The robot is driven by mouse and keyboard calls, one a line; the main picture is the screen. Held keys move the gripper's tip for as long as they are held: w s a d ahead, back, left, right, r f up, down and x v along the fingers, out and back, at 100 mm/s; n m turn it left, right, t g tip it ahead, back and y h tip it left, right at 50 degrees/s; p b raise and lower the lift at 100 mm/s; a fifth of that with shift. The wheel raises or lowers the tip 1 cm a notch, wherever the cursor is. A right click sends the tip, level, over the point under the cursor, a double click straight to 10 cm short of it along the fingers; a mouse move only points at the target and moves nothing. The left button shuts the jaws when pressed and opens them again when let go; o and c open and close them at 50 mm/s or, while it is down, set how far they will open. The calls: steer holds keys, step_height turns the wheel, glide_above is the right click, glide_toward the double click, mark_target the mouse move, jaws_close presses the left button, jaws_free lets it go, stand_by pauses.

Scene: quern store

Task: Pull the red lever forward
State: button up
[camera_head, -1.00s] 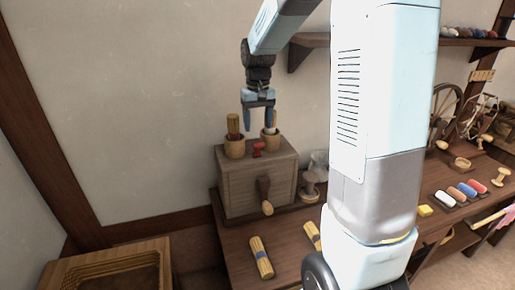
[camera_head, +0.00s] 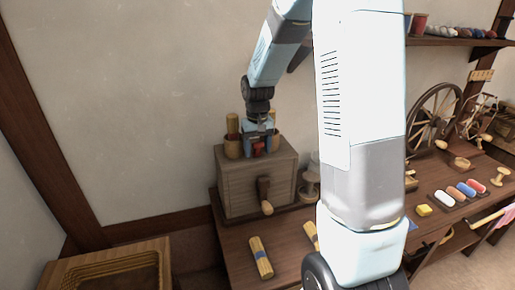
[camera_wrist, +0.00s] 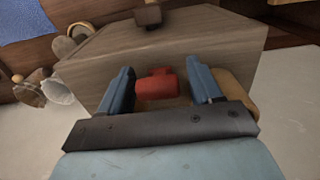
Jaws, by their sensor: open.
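The red lever (camera_wrist: 157,84) stands on top of a grey wooden box (camera_head: 240,190). It also shows in the head view (camera_head: 258,147), partly hidden by the fingers. My gripper (camera_wrist: 162,82) is open, with one blue finger on each side of the red lever. In the head view my gripper (camera_head: 260,148) is down at the box top, between two wooden cups.
The left cup (camera_head: 233,147) holds yellow sticks; the right cup stands close beside my gripper. A crank handle (camera_head: 265,195) is on the box front. Bundles of yellow sticks (camera_head: 261,258) lie on the table. A wooden crate (camera_head: 105,262) stands lower left.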

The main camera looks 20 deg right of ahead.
steer(key=c, duration=0.9)
steer(key=shift+s+f+t, duration=0.15)
steer(key=shift+s+t, duration=0.25)
steer(key=shift+t, duration=0.7)
steer(key=shift+c, duration=0.2)
steer(key=o, duration=0.9)
steer(key=shift+o, duration=0.2)
step_height(320, 180, up, 13)
steer(key=s, duration=0.2)
steer(key=shift+s+r, duration=0.2)
steer(key=shift+s, duration=0.1)
